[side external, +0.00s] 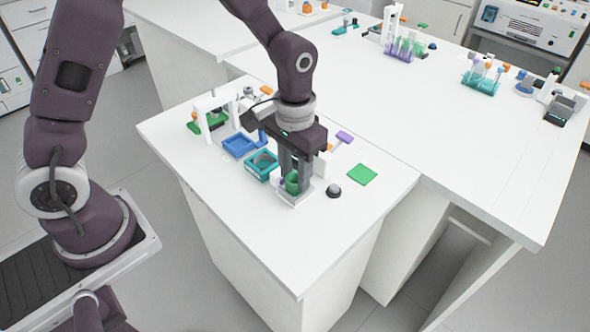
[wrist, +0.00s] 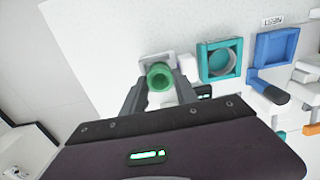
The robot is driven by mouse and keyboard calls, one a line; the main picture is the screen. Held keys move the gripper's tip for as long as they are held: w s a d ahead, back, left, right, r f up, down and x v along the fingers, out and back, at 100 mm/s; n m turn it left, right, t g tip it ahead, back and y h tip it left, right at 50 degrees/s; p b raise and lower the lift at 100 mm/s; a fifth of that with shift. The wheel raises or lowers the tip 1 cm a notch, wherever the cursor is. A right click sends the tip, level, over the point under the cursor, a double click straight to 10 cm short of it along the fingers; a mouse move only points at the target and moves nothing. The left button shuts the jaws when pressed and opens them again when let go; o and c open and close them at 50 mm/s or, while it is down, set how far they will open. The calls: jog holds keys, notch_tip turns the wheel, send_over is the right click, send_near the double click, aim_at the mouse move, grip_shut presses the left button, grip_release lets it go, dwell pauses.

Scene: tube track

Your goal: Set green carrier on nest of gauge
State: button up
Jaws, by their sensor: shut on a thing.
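The green carrier (side external: 292,183) is a small round cup between the two fingers of my gripper (side external: 296,181). In the wrist view the carrier (wrist: 159,78) shows its open round top, with a fingertip of my gripper (wrist: 160,88) on each side. My gripper is shut on it. A pale square base (side external: 288,200), which looks like the gauge's nest, lies directly below the carrier; it also shows behind the carrier in the wrist view (wrist: 150,60). I cannot tell whether the carrier touches it. The fingers hide part of the base.
A teal tray (side external: 250,174) with a round grey recess and a blue tray (side external: 228,146) stand left of my gripper. A dark knob (side external: 334,191) and a green square (side external: 362,174) lie to the right. The table's front is clear.

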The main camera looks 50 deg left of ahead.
jog(key=shift+f, duration=0.1)
jog(key=o, duration=1.1)
jog(key=shift+o, duration=0.2)
jog(key=shift+a, duration=0.15)
notch_tip(320, 180, up, 7)
jog(key=shift+d, duration=0.2)
